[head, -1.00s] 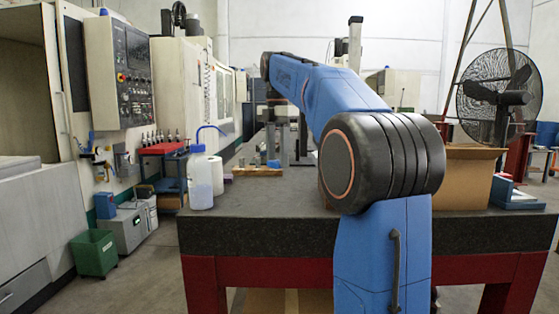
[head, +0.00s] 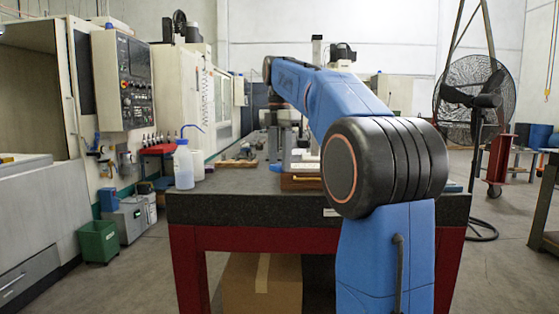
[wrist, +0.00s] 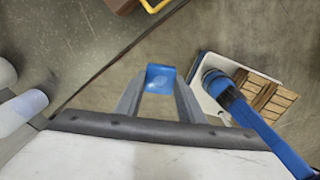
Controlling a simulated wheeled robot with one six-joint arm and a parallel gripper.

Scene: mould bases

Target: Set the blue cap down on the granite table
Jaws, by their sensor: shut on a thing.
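The blue cap (wrist: 160,78) is between the fingertips of my gripper (wrist: 158,90) in the wrist view. My gripper is shut on it. The granite table (head: 235,200) has a dark top on a red frame and stands ahead in the head view. Its grey top (wrist: 75,45) fills the upper left of the wrist view. In that picture the cap shows against the floor, just right of the table's edge; its height cannot be told. In the head view my arm reaches over the table, and I cannot make out the cap.
A wash bottle (head: 184,168) stands near the table's left side. Small parts (head: 240,155) stand farther back. A cardboard box (head: 262,285) is under the table. A fan (head: 475,100) stands right.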

